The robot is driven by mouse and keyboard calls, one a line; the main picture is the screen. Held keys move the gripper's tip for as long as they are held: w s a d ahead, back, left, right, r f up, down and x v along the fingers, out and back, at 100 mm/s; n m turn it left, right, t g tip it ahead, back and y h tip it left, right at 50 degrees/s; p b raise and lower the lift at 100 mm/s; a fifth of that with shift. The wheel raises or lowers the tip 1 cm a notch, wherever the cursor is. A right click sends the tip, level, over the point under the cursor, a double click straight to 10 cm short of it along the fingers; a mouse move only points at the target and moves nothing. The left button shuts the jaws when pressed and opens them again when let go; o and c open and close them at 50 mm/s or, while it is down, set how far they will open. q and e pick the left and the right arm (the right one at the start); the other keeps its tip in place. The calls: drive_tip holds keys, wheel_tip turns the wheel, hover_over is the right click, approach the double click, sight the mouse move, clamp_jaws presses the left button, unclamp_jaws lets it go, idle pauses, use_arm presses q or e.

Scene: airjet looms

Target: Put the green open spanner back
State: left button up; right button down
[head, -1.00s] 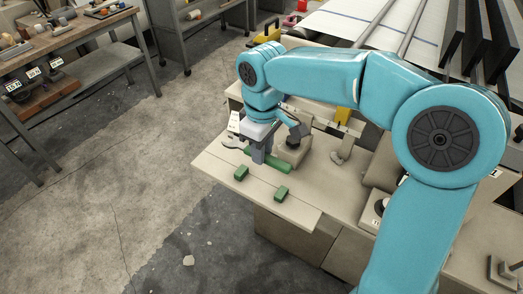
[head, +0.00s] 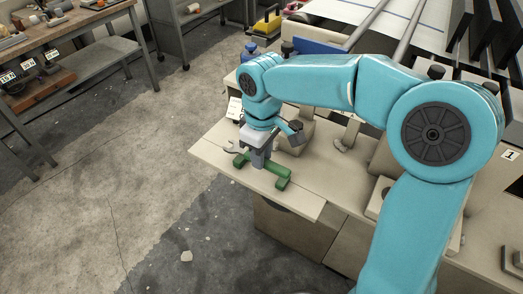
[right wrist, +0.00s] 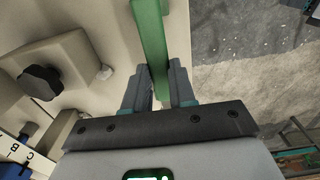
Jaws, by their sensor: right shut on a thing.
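The green open spanner (head: 272,168) has a green handle and a grey open jaw at its left end. My right gripper (head: 258,160) points down and is shut on the handle. The right wrist view shows the green handle (right wrist: 151,45) between the fingertips (right wrist: 160,88). Two small green rest blocks, a left one (head: 239,161) and a right one (head: 282,184), stand on the beige table top (head: 305,195). The spanner lines up with both blocks in the head view. I cannot tell whether it touches them. My left gripper is not in view.
A beige block with a black knob (head: 295,137) stands close behind the gripper. Loom parts and a number 1 label (head: 510,155) are on the right. A workbench (head: 65,35) with tools is at the far left.

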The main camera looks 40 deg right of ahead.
drive_tip(key=shift+f+b, duration=0.7)
drive_tip(key=shift+f, duration=0.4)
idle(0.4)
drive_tip(key=shift+c, duration=1.9)
unclamp_jaws()
drive_tip(key=shift+r+p, duration=2.75)
drive_tip(key=shift+r, duration=0.35)
wheel_tip(320, 180, up, 16)
drive_tip(key=p, duration=0.3)
drive_tip(key=shift+r, duration=0.15)
